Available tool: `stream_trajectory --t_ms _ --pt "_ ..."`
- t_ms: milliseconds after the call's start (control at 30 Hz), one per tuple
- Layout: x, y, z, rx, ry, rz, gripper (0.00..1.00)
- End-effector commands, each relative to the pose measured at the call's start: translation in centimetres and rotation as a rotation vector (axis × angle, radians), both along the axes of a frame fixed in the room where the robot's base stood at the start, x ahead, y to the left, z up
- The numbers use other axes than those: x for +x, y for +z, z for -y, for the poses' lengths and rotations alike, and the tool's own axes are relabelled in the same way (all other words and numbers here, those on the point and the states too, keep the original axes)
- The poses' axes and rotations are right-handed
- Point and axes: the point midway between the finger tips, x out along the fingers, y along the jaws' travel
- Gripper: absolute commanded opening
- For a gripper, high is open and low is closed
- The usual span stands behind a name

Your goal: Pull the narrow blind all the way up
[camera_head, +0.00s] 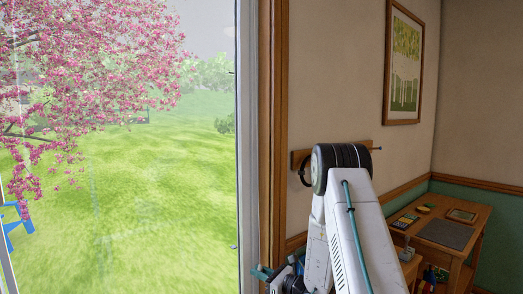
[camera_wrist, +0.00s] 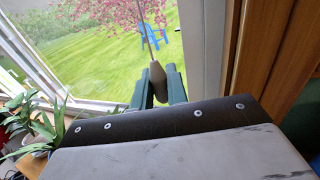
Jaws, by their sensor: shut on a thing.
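The pull cord (camera_wrist: 149,38) runs down in front of the window in the wrist view and ends in a tapered beige pull knob (camera_wrist: 157,79). My gripper (camera_wrist: 159,84) has its two teal fingers on either side of this knob and is shut on it. In the head view my gripper (camera_head: 265,271) is at the bottom edge, in front of the window's right frame; the knob cannot be made out there. The blind itself is not visible in either view.
The window pane (camera_head: 150,180) shows a lawn and a blossoming tree outside. Wooden trim (camera_head: 271,130) borders it on the right. A wall rail (camera_head: 299,160) is behind my arm. A desk (camera_head: 470,215) stands at right. A potted plant (camera_wrist: 45,130) is left of my gripper.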

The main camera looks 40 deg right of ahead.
Motion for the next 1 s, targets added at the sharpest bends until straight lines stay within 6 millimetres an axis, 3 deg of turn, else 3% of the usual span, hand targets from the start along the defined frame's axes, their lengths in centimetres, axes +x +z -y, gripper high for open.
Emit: stream_trajectory --t_ms 167,533,800,1000 --pt "0.0 -2.1 0.0 0.001 0.000 -0.003 0.00" --pt "0.0 -2.4 0.0 0.000 0.000 -0.001 0.00" --pt "0.0 -5.2 0.0 0.002 0.000 -0.004 0.00" --pt "0.0 -5.1 0.0 0.000 0.000 -0.001 0.00"
